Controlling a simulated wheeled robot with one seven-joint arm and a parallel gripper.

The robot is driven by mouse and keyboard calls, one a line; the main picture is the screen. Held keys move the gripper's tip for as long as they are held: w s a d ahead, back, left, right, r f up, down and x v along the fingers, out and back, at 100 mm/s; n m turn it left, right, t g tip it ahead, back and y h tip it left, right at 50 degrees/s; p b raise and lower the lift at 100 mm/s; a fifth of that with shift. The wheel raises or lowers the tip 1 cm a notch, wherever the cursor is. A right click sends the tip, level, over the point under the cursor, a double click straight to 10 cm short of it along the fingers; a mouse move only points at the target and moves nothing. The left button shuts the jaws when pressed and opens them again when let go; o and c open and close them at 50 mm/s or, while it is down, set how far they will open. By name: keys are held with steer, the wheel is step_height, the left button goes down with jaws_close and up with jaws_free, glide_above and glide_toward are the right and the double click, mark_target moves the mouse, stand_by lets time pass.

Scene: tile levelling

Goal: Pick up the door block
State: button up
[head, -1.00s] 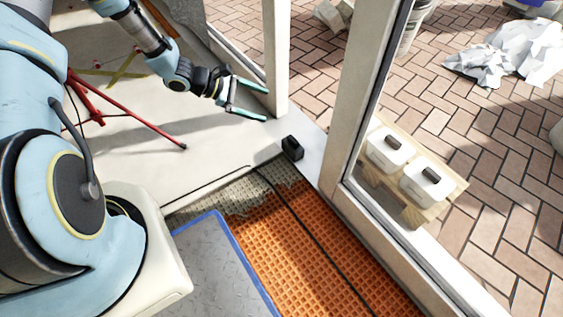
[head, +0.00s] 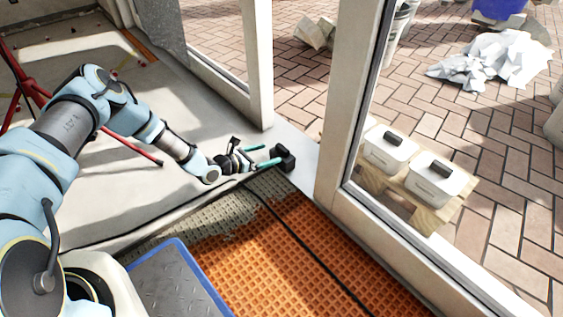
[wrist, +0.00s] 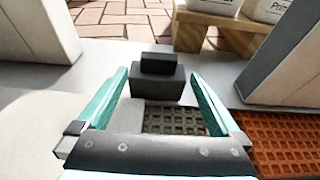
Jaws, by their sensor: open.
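The door block (head: 286,157) is a small dark, stepped block on the pale threshold strip, at the doorway beside the frame post. In the wrist view the door block (wrist: 158,80) stands upright just beyond and between my fingertips. My gripper (head: 268,156) has teal fingers and is low, close in front of the block. In the wrist view my gripper (wrist: 160,85) is open, with a finger to each side and nothing held. Whether the fingertips reach past the block's near face I cannot tell.
The door frame post (head: 345,100) stands right of the block, another post (head: 258,65) behind it. Orange matting (head: 290,250) and a blue-edged metal plate (head: 180,285) lie in front. White tubs (head: 440,180) sit on a wooden pallet outside. A red tripod leg (head: 130,147) crosses the floor behind my arm.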

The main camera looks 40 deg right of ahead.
mark_target(281, 148)
steer(key=b+x, duration=0.3)
steer(key=x, duration=0.2)
steer(key=shift+w+d+b, duration=0.1)
steer(key=shift+d+b, duration=0.15)
steer(key=shift+b, duration=0.1)
steer(key=shift+d+r, duration=0.1)
steer(key=shift+d, duration=0.3)
steer(key=shift+c, duration=0.2)
jaws_close()
steer(key=shift+r, duration=0.1)
